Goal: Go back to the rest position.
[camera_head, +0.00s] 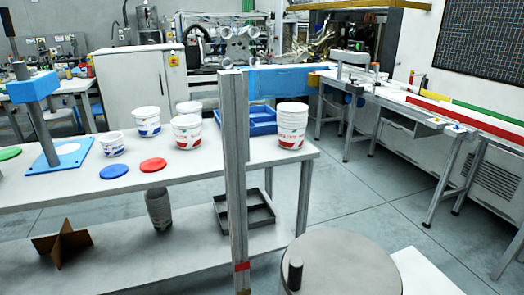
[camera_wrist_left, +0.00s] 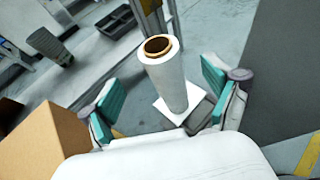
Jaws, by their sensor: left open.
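In the left wrist view my left gripper (camera_wrist_left: 161,78) is open, with its two teal-padded fingers spread wide. No object touches the pads. A white roll with a brown core (camera_wrist_left: 172,82) shows between the fingers in the picture, standing on a white square plate (camera_wrist_left: 159,108). It appears to be beyond the fingertips, but its exact distance is unclear. Neither gripper shows in the head view.
A grey upright post (camera_head: 234,160) stands before the white table (camera_head: 205,165), which carries several white buckets, a blue tray (camera_head: 262,121) and a blue stand (camera_head: 44,118). A cardboard box (camera_wrist_left: 42,140) is close to my left gripper. Open floor (camera_head: 375,190) lies right.

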